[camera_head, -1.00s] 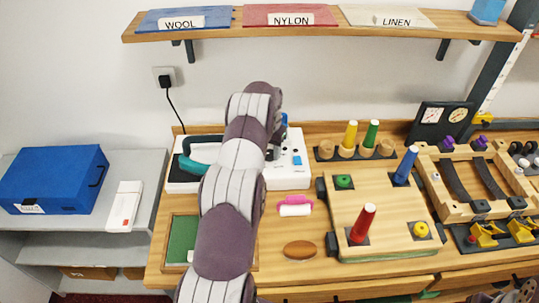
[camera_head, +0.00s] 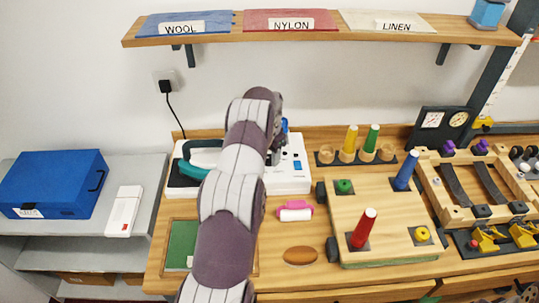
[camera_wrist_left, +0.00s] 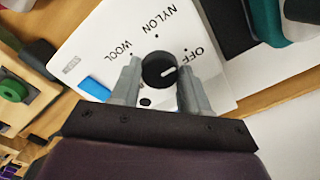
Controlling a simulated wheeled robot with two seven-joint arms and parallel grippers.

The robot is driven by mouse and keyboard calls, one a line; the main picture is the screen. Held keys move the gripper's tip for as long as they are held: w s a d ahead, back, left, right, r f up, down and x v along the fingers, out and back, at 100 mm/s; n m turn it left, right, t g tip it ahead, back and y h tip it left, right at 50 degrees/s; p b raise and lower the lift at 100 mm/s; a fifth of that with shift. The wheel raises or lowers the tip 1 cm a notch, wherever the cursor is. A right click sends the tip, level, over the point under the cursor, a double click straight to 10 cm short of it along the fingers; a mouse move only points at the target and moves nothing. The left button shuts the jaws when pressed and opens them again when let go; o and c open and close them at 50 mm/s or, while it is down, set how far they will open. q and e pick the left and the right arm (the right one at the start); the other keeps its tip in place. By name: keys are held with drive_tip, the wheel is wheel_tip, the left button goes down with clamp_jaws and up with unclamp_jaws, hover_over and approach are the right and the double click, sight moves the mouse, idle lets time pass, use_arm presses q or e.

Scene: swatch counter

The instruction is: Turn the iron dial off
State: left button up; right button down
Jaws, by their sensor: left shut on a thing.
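The iron dial (camera_wrist_left: 153,68) is a round black knob with a white pointer line on a white panel (camera_wrist_left: 88,48) in the left wrist view. The panel reads WOOL, NYLON and OFF. The pointer line faces right and slightly up in the picture, on the OFF side of the knob. My left gripper (camera_wrist_left: 158,84) has a finger on either side of the dial and is shut on it. In the head view my left gripper (camera_head: 273,156) is at the white base (camera_head: 284,185), and my arm hides part of it. The teal iron (camera_head: 204,158) rests at the base's left.
A blue switch (camera_wrist_left: 95,88) lies beside the dial on the panel. A pink and white roller (camera_head: 295,211) and a brown oval (camera_head: 300,256) lie in front. A wooden board (camera_head: 385,215) with coloured pegs stands to the right. A shelf (camera_head: 320,36) runs above.

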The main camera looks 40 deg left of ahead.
sight(270, 158)
use_arm(q)
drive_tip(key=shift+r, duration=0.1)
drive_tip(key=o, duration=1.1)
drive_tip(key=shift+c, duration=0.2)
wheel_tip(270, 158, up, 13)
drive_tip(key=p, duration=1.1)
drive_tip(key=shift+f+p, duration=0.2)
drive_tip(key=shift+p, duration=0.1)
